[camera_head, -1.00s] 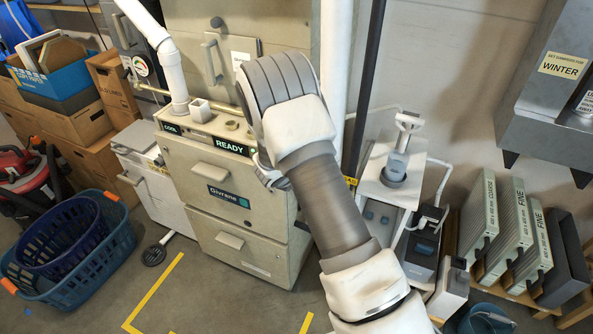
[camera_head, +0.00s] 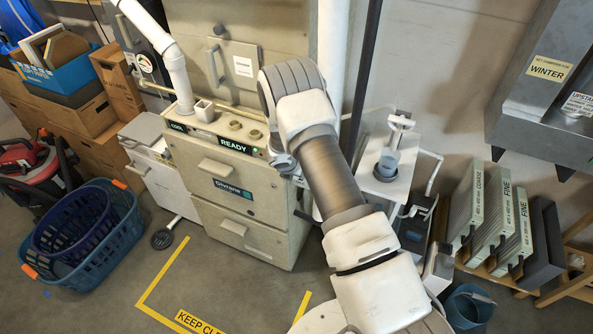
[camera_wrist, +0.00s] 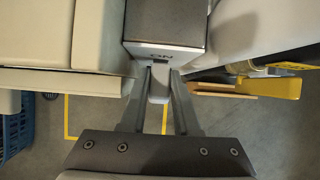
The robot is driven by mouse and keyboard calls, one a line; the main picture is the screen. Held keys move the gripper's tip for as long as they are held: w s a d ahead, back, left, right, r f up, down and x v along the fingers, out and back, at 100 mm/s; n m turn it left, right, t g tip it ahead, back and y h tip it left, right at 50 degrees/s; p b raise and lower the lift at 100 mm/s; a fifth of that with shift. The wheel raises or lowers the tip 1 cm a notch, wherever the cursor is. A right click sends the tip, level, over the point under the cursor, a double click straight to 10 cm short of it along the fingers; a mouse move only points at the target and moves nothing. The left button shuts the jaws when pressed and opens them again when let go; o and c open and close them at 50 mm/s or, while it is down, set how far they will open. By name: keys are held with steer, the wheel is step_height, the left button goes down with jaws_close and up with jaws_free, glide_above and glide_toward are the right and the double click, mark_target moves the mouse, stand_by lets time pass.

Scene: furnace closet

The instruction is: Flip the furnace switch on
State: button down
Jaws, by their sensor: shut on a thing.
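The furnace (camera_head: 265,225) is a beige cabinet with a lit READY display (camera_head: 237,146), left of my arm in the head view. In the wrist view, a grey switch box (camera_wrist: 165,25) carries an upside-down ON label on its near face. A pale switch lever (camera_wrist: 158,85) sticks out below that label. My gripper (camera_wrist: 159,82) has one finger on each side of the lever and is shut on it. In the head view my wrist is at the furnace's right side and hides the switch and most of the fingers.
A white stand (camera_head: 383,182) is close to the right of my arm. Filters (camera_head: 490,225) lean against the wall further right. Blue baskets (camera_head: 105,245) sit on the floor at left. Yellow tape (camera_head: 160,270) marks clear floor before the furnace.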

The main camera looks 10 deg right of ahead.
steer(key=shift+s+a, duration=0.1)
stand_by(0.3)
steer(key=c, duration=0.9)
jaws_free()
steer(key=v, duration=1.7)
steer(key=shift+s+r, duration=0.15)
